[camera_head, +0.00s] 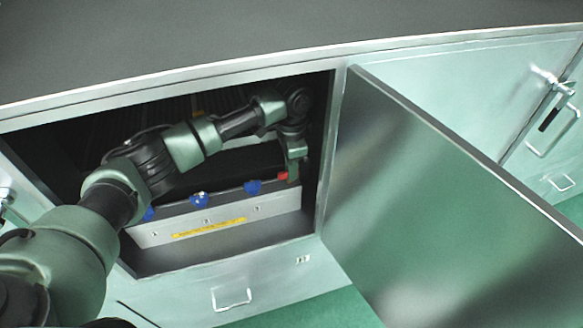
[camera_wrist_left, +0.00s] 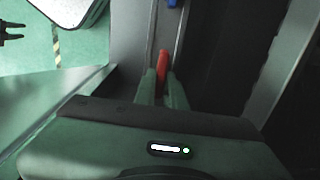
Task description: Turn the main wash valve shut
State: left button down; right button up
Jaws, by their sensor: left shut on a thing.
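The red valve handle (camera_head: 283,176) is at the right end of a row of handles on a pale panel inside the open cabinet. I take it as the main wash valve, as it is the only red one. My left gripper (camera_head: 292,168) reaches in and is at the red handle. In the left wrist view the red handle (camera_wrist_left: 163,62) stands between the two fingers of my left gripper (camera_wrist_left: 162,88), which are shut on it. The fingers hide part of the handle. My right gripper is not recognisable in either view.
Several blue handles (camera_head: 200,200) sit left of the red one, above a yellow strip (camera_head: 210,228). The cabinet door (camera_head: 400,170) stands open on the right. The cabinet's frame (camera_head: 330,150) edges the opening close to my left gripper. A dark forked shape (camera_wrist_left: 10,33) is unclear.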

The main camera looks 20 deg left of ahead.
pick_arm(q)
jog(key=m+p, duration=0.1)
jog(key=m, duration=0.1)
jog(key=m+p, duration=0.1)
jog(key=shift+s+d+r+m, duration=0.1)
jog(key=shift+d+m, duration=0.05)
jog(key=shift+m, duration=0.25)
jog(key=m+p, duration=0.1)
jog(key=m, duration=0.3)
jog(key=shift+s+m+p, duration=0.15)
jog(key=shift+m+p, duration=0.15)
jog(key=shift+p, duration=0.05)
jog(key=m, duration=0.4)
jog(key=shift+s+m+p, duration=0.15)
jog(key=shift+m+p, duration=0.15)
jog(key=m, duration=0.4)
jog(key=shift+s+m, duration=0.15)
jog(key=shift+m, duration=0.15)
jog(key=c, duration=1.5)
grip_release()
